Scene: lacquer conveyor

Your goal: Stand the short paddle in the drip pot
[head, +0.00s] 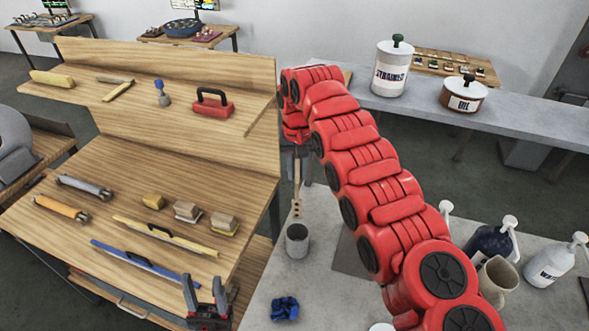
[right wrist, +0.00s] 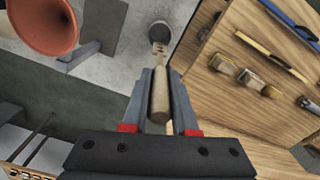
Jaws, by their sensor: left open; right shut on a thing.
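The short paddle is a light wooden stick (head: 297,190) with small holes near its lower end. My right gripper (head: 297,145) is shut on its upper part, and the paddle hangs about upright. The right wrist view shows its thick handle (right wrist: 160,98) between the fingers (right wrist: 160,90). The drip pot is a small grey cylinder (head: 297,246) on the grey bench, and it also shows in the right wrist view (right wrist: 159,29). The paddle's lower end is at the pot's far rim; I cannot tell whether it is inside. My left gripper (head: 205,292) is open and empty, low by the wooden bench.
A blue crumpled cloth (head: 285,308) lies in front of the pot. Bottles (head: 490,240) and a beige jug (head: 497,277) stand at right.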

